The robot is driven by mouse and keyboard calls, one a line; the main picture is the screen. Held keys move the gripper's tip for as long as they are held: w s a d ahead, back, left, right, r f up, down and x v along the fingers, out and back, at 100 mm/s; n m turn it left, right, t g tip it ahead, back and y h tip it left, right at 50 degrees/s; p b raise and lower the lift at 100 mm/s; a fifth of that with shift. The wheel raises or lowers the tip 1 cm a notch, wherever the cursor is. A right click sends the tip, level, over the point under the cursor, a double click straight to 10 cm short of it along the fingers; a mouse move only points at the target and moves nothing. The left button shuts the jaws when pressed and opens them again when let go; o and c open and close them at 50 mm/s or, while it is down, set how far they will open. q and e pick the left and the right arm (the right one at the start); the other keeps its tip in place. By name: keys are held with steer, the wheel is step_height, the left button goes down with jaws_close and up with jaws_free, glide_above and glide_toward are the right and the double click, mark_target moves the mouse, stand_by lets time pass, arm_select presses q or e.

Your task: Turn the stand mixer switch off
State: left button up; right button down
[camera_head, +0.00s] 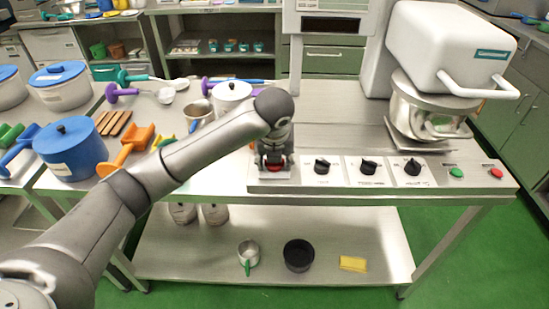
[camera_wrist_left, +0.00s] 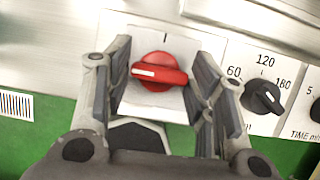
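The red rotary switch (camera_wrist_left: 158,72) sits on a pale square plate at the left end of the control panel. In the wrist view its white mark lies at its left end, while a black tick is on the plate above it. In the head view a bit of its red (camera_head: 274,168) shows under my gripper. My left gripper (camera_wrist_left: 162,80) is open, with one finger on each side of the switch and visible gaps. It also shows from above in the head view (camera_head: 274,159). The stand mixer (camera_head: 445,50) stands at the back right of the table. My right gripper is not in view.
Black knobs (camera_head: 322,166) and green (camera_head: 457,173) and red (camera_head: 496,173) buttons line the panel to the right. A blue tub (camera_head: 70,150) is at the left. The table's middle (camera_head: 335,115) is clear.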

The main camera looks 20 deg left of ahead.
arm_select(q)
steer(key=shift+o, duration=1.1)
steer(key=v, duration=1.2)
